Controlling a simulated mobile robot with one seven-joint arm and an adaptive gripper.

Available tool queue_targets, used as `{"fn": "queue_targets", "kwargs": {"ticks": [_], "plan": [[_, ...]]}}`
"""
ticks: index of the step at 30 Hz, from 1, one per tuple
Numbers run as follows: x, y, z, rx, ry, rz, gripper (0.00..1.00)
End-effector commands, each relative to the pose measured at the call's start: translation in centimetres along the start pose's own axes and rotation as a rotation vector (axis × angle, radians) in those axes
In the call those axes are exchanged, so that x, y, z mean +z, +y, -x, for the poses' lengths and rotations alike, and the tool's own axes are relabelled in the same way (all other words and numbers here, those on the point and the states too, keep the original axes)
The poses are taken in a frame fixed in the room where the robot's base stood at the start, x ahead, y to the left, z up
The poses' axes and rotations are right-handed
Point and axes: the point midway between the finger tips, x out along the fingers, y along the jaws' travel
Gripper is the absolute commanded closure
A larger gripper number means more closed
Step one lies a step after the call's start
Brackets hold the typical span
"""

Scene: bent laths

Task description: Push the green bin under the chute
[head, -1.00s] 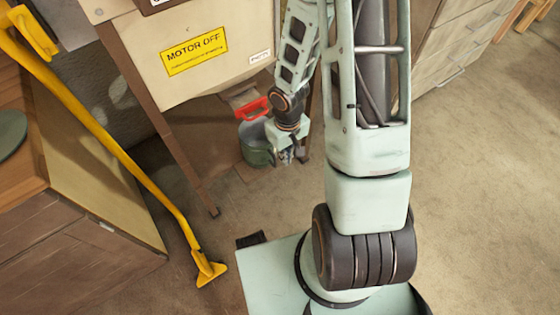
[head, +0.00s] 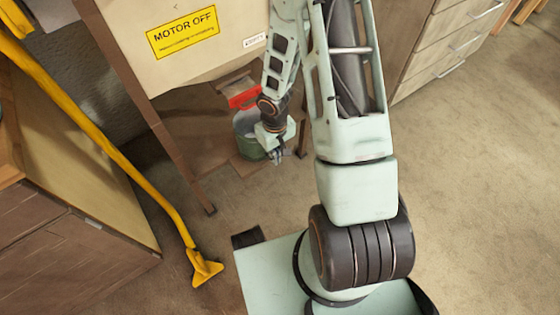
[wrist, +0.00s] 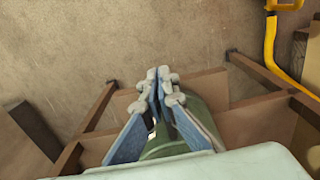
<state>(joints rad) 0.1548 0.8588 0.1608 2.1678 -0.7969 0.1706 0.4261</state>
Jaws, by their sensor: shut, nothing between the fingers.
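The green bin (head: 252,149) stands on the floor under the front of the cream machine, with its open top partly showing. The red-edged chute mouth (head: 243,96) hangs just above and behind the bin's rim. My gripper (head: 278,158) is low at the bin's right front side, close to its wall; I cannot tell whether it touches. In the wrist view my gripper (wrist: 158,72) has its fingertips together and empty, with the green bin (wrist: 208,100) behind and below the fingers. My arm and fingers hide part of the bin.
A brown board (head: 245,167) lies on the floor by the bin. A brown machine leg (head: 180,160) stands to the left. A yellow long-handled tool (head: 150,185) leans by the wooden cabinet (head: 80,245). A drawer unit (head: 440,50) is at right. Carpet at right is clear.

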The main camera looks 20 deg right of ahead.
Motion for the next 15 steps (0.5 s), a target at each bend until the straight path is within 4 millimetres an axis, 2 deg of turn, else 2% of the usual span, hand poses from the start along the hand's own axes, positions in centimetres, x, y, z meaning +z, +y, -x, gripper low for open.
{"fn": "queue_targets", "kwargs": {"ticks": [11, 15], "plan": [[-0.2, 0.0, 0.0, 0.000, 0.000, 0.000, 1.00], [-1.6, 0.0, 0.1, 0.000, 0.000, 0.000, 1.00]]}}
